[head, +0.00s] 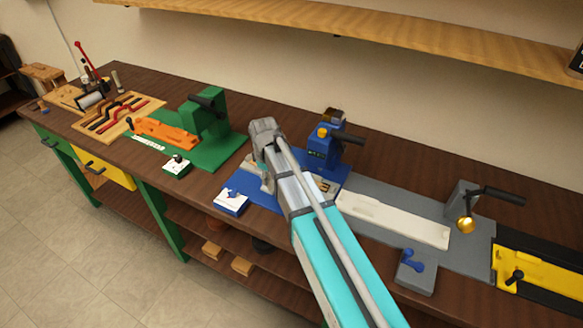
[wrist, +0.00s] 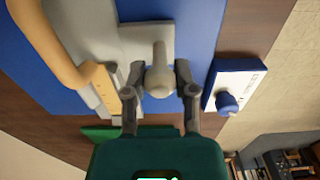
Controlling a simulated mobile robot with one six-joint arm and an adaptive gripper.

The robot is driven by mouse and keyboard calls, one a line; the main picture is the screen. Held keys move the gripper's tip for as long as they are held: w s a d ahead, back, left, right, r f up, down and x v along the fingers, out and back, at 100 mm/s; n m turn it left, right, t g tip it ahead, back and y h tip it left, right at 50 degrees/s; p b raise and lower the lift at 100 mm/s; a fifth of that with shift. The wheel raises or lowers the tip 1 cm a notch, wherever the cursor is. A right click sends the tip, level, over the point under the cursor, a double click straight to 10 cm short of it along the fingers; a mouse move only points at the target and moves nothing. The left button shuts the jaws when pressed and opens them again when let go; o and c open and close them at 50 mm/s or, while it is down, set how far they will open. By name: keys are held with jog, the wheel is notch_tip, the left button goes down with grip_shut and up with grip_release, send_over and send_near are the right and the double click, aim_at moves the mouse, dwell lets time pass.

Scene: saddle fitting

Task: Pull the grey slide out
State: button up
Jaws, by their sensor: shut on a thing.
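The grey slide (wrist: 147,38) lies over the blue base plate in the wrist view. A rounded grey knob (wrist: 160,82) stands up from it. My gripper (wrist: 160,76) is shut on this knob, with one finger on each side. In the head view my gripper is over the blue station (head: 333,181), and my arm hides most of the slide and the grip there.
A white and blue block with a blue knob (wrist: 228,102) sits close to the right of my gripper in the wrist view. A curved orange-yellow part (wrist: 45,45) is at the left. The green station (head: 213,148) and grey station (head: 372,193) flank the blue one.

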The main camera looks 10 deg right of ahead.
jog(key=shift+s+a, duration=0.15)
jog(key=shift+s, duration=0.25)
jog(key=shift+s+a, duration=0.45)
jog(key=shift+s, duration=0.15)
dwell(0.5)
jog(key=shift+s+a, duration=0.5)
jog(key=shift+s, duration=0.2)
jog(key=shift+s+a, duration=0.1)
jog(key=shift+s+a, duration=0.4)
jog(key=shift+s, duration=0.2)
dwell(0.3)
